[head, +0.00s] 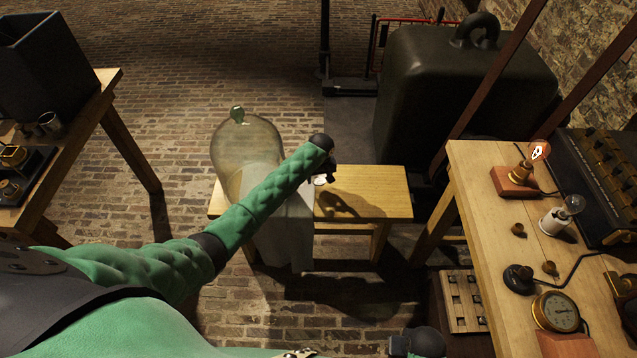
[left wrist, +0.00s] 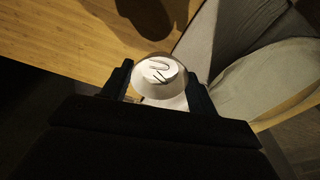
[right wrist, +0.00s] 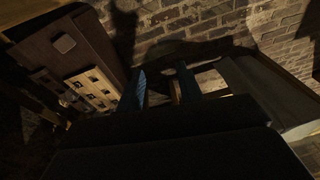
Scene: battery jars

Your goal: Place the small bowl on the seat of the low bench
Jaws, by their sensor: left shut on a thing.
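The small bowl (left wrist: 160,76) is pale with dark curved marks inside, and sits between the fingers of my left gripper (left wrist: 160,88), which is shut on it. In the head view the bowl (head: 320,180) is a small white patch, mostly hidden by my left gripper (head: 328,174). It is over the middle of the low bench's wooden seat (head: 376,187); I cannot tell whether it touches the seat. The seat also fills the upper left of the left wrist view (left wrist: 65,35). My right gripper (right wrist: 163,82) is open and empty, low near the brick floor, away from the bench.
A large glass jar (head: 245,148) and a grey cloth (head: 292,228) cover the bench's left part. The seat's right part is bare. A big dark tank (head: 440,100) stands behind. A worktable (head: 480,190) with lamps and a gauge (head: 556,311) is at right, another at left.

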